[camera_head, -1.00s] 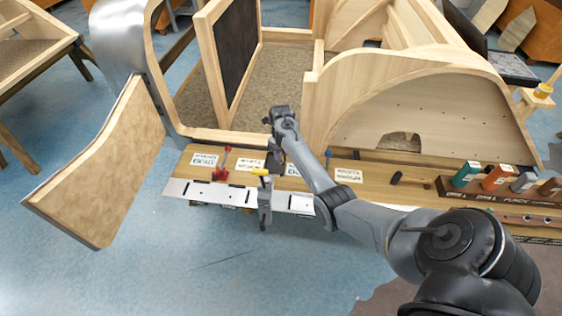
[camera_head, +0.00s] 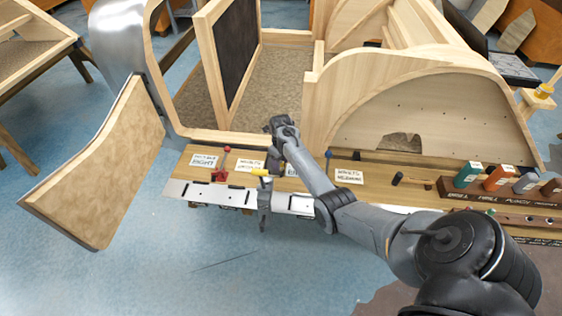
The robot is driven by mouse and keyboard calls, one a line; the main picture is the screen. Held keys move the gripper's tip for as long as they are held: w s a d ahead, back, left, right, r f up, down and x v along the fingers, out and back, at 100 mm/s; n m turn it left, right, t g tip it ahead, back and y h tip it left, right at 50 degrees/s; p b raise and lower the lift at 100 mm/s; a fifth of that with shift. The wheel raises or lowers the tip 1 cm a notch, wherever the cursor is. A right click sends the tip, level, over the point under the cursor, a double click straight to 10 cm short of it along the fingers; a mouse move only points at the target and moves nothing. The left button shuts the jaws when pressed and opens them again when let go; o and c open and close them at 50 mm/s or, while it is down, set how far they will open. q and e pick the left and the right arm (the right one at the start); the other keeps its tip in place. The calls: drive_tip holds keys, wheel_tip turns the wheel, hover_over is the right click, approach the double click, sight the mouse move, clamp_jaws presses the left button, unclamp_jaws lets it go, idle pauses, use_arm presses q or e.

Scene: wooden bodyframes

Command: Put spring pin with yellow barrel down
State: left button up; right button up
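The spring pin's yellow barrel (camera_head: 260,172) shows at the front bench, right beside my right gripper (camera_head: 264,194). The rest of the pin is hidden or too small to make out. My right arm reaches in from the lower right, and its gripper points down over the metal strip at the bench's front edge. The fingers are small and partly merged with the dark wrist, so I cannot tell whether they are closed on the pin or the pin rests on the bench. My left gripper is not in view.
A red-handled pin (camera_head: 220,173) stands just left on the bench. White labels (camera_head: 204,161) lie behind the metal strip (camera_head: 205,192). The wooden bodyframe (camera_head: 440,100) rises behind. Blue floor in front is clear.

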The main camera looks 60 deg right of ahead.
drive_tip(key=shift+r, duration=0.65)
wheel_tip(320, 180, up, 11)
drive_tip(key=p, duration=0.2)
idle(0.3)
